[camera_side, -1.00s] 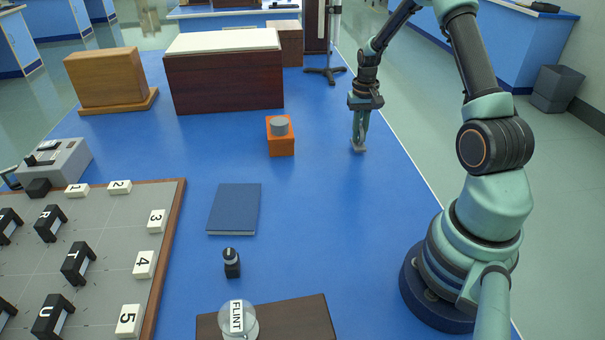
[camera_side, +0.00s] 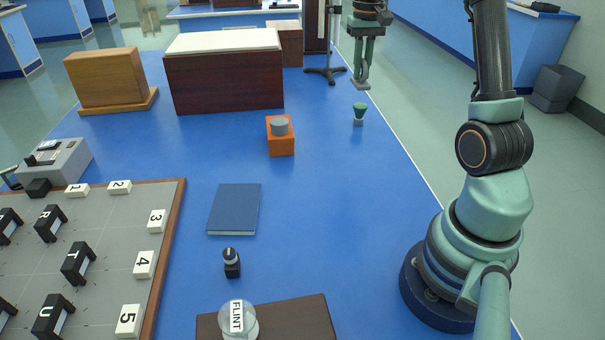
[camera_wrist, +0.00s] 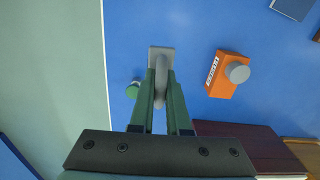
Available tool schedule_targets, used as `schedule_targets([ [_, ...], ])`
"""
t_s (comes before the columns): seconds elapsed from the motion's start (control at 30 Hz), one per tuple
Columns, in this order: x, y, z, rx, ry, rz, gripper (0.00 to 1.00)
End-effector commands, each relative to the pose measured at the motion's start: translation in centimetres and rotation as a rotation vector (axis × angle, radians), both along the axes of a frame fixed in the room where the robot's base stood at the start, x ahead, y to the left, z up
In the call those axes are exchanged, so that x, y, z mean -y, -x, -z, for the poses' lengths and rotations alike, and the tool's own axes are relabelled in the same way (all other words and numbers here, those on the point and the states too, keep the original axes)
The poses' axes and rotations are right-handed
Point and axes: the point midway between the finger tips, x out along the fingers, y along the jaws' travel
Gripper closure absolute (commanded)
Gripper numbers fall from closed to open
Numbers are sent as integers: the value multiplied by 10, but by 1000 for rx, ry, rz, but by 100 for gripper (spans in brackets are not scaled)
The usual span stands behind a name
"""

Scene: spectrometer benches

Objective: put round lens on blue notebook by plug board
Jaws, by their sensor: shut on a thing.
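My gripper (camera_side: 364,72) is at the back right, raised above the blue bench. It is shut on a grey rounded piece with a flat rectangular foot, seemingly the round lens (camera_side: 361,84) seen edge-on. The wrist view shows the lens (camera_wrist: 161,75) between the fingers of my gripper (camera_wrist: 161,92). The blue notebook (camera_side: 234,210) lies flat and bare in the middle of the bench, well to the front-left of my gripper. Part of the notebook shows at the wrist view's top right (camera_wrist: 295,6). The plug board (camera_side: 115,215), grey with a wooden rim, lies left of the notebook.
An orange block with a grey knob (camera_side: 281,142) and a green-topped piece (camera_side: 359,113) stand near my gripper. A small black bottle-like piece (camera_side: 231,263) and a FLINT-labelled round glass piece (camera_side: 237,318) are in front of the notebook. Wooden boxes (camera_side: 225,85) stand behind.

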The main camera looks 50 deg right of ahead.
Motion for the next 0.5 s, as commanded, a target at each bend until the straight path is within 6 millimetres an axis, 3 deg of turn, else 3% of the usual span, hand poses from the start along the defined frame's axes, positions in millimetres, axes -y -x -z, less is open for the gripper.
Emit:
schedule_targets([
  [0.17, -56, -38, -5, 0, 0, -254, 100],
  [0.3, -120, -68, -8, 1, 1, -522, 100],
  [0.5, -215, -92, -13, 0, 0, -906, 100],
])
